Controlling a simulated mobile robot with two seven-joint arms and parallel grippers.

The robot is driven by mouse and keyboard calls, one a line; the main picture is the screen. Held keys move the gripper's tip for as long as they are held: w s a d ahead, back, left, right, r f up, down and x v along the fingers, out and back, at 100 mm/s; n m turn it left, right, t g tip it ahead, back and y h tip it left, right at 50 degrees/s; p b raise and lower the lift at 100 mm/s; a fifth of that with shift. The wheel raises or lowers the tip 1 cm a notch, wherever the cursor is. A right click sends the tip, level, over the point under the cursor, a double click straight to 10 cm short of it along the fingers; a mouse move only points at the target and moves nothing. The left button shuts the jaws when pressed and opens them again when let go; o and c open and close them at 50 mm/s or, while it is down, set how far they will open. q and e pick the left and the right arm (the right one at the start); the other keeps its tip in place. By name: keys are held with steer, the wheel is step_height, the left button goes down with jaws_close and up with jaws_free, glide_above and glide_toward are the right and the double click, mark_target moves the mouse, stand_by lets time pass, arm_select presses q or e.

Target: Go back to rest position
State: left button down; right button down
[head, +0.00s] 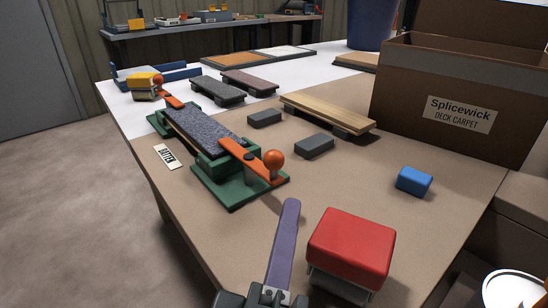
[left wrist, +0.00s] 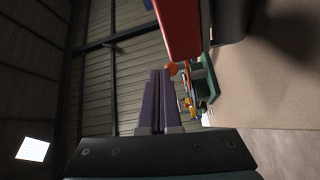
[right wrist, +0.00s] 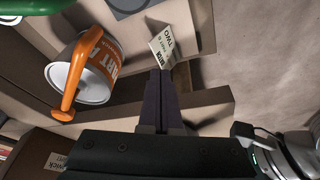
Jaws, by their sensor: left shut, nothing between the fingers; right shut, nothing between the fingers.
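My left gripper (head: 291,204) reaches in from the bottom of the head view, its purple fingers shut and empty above the near part of the bench. In the left wrist view its fingers (left wrist: 160,74) lie together with nothing between them. A red block with a pale underside (head: 352,246) is just right of it and also shows in the left wrist view (left wrist: 178,28). My right gripper (right wrist: 161,75) shows only in the right wrist view, shut and empty, its tips close to a printed card (right wrist: 162,46).
A green jig (head: 236,190) with orange levers clamps a dark carpeted plank (head: 205,132). A blue block (head: 413,181), grey blocks (head: 314,145) and a wooden plank (head: 327,111) lie on the bench. A large carton (head: 455,80) stands right. A white can (right wrist: 82,82) has an orange handle.

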arm_select(q)
steer(key=s+a+r+m+g+y+p, duration=0.2)
steer(key=s+a+r+m+g+p, duration=0.6)
steer(key=a+r+p, duration=0.55)
steer(key=s+a+r+m+g+y+p, duration=0.2)
steer(key=s+a+r+m+g+p, duration=0.65)
steer(key=p, duration=0.75)
step_height(320, 180, up, 36)
steer(key=d+n+t+p, duration=0.1)
steer(key=t+p, duration=0.1)
steer(key=p, duration=3.2)
steer(key=shift+s+d, duration=0.15)
steer(key=shift+s, duration=0.1)
steer(key=shift+r+n, duration=0.1)
steer(key=shift+n, duration=0.15)
